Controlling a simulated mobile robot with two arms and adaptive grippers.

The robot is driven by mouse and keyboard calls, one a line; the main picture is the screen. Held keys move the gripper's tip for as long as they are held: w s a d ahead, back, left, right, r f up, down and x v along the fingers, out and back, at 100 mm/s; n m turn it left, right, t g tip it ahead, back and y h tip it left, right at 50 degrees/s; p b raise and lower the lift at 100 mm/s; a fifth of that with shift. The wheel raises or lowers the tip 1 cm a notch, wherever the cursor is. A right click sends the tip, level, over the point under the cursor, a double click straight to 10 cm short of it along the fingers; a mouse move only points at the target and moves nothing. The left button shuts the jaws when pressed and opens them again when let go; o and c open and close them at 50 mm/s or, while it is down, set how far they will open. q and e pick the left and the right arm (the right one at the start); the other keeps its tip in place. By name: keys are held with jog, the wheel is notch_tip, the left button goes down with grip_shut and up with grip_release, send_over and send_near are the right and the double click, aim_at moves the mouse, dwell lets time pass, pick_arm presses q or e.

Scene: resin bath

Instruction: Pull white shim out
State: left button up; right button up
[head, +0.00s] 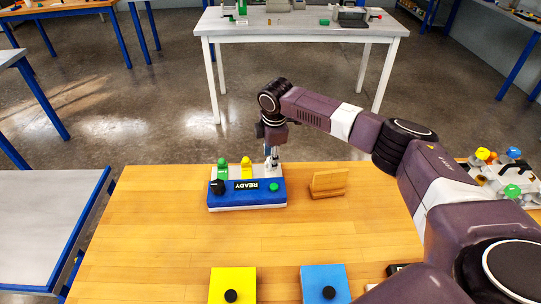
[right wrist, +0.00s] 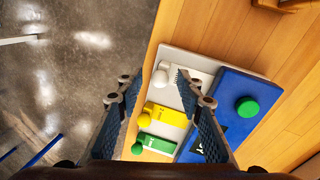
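The blue and white device (head: 247,198) with a READY label sits on the wooden table. The fingers are open, with visible gaps to the knob. My left gripper is not in view.
A green button (head: 273,187) and a black knob (head: 217,187) are on the device's front. A wooden holder (head: 328,183) stands to its right. Yellow (head: 232,285) and blue (head: 325,284) blocks with black knobs lie at the near edge. The table's left half is clear.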

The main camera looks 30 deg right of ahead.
aim_at(272, 172)
jog(key=shift+c, duration=0.3)
grip_shut()
jog(key=shift+w+r+p, duration=0.1)
jog(key=shift+w+p, duration=0.15)
jog(key=shift+p, duration=0.25)
jog(key=shift+d, duration=0.1)
jog(key=shift+o, duration=0.3)
grip_release()
notch_tip(272, 172, up, 12)
jog(key=s, duration=0.2)
jog(key=shift+a, duration=0.25)
